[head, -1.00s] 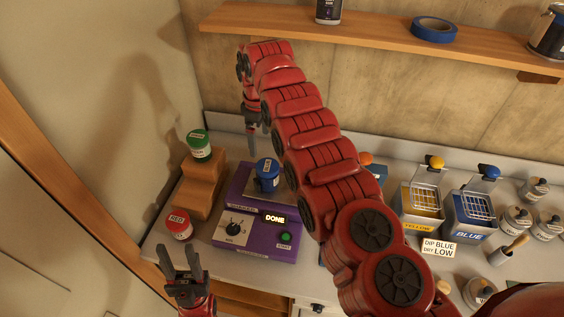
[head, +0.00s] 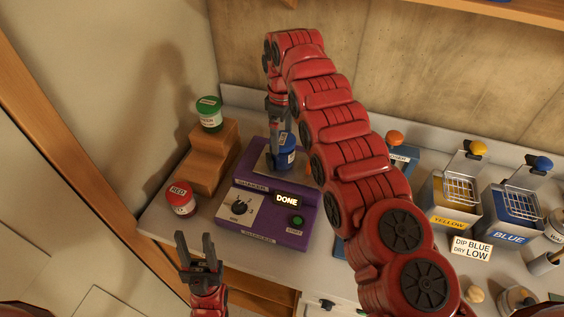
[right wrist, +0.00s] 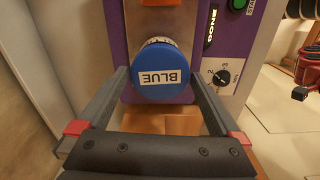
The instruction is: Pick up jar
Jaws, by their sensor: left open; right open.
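The blue jar (head: 289,158), its lid labelled BLUE, stands on the plate of the purple machine (head: 262,225). My right gripper (head: 280,142) reaches down over the jar from behind and partly hides it. In the right wrist view the jar's blue lid (right wrist: 161,70) sits between the open fingertips, one on each side, with no clear grip on it. A green-lidded jar (head: 209,113) stands on top of the wooden steps, and a red-lidded jar (head: 180,198) stands in front of them. My left gripper (head: 198,250) is open and empty at the counter's front edge.
The wooden steps (head: 208,160) stand close to the left of the machine, whose display reads DONE. Yellow (head: 450,205) and blue (head: 510,218) dip tanks with baskets stand at right, behind a sign (head: 471,249) reading DIP BLUE DRY LOW.

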